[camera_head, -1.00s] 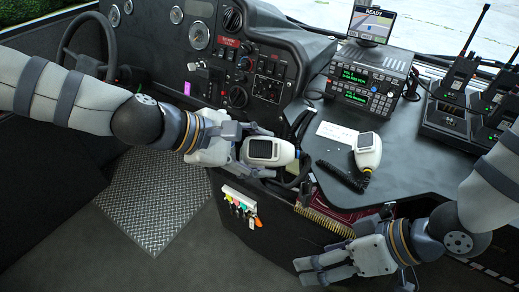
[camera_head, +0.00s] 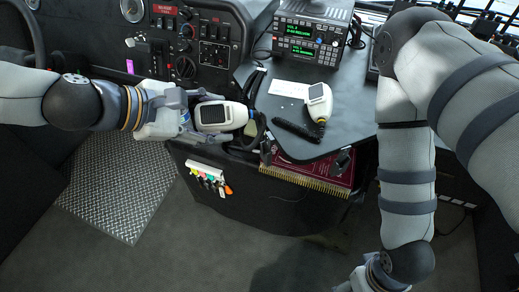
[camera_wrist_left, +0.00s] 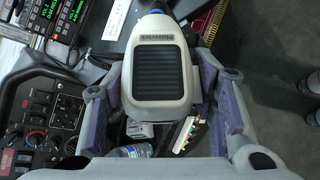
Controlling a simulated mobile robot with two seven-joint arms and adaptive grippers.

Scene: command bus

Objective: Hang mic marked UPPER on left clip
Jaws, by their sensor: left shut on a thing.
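My left gripper (camera_head: 188,115) is shut on a white hand microphone (camera_head: 222,115) with a black grille, held by the console's front edge. In the left wrist view this microphone (camera_wrist_left: 155,75) sits between the two fingers of the left gripper (camera_wrist_left: 160,110). A second white microphone (camera_head: 319,101) lies on the dark desk with its coiled cord. I cannot read an UPPER mark on either. A dark clip (camera_head: 266,152) shows at the desk's front edge on the left, and another (camera_head: 343,160) on the right.
The radio unit (camera_head: 310,38) with green displays stands at the back of the desk (camera_head: 270,65). A white paper (camera_head: 288,89) lies there.

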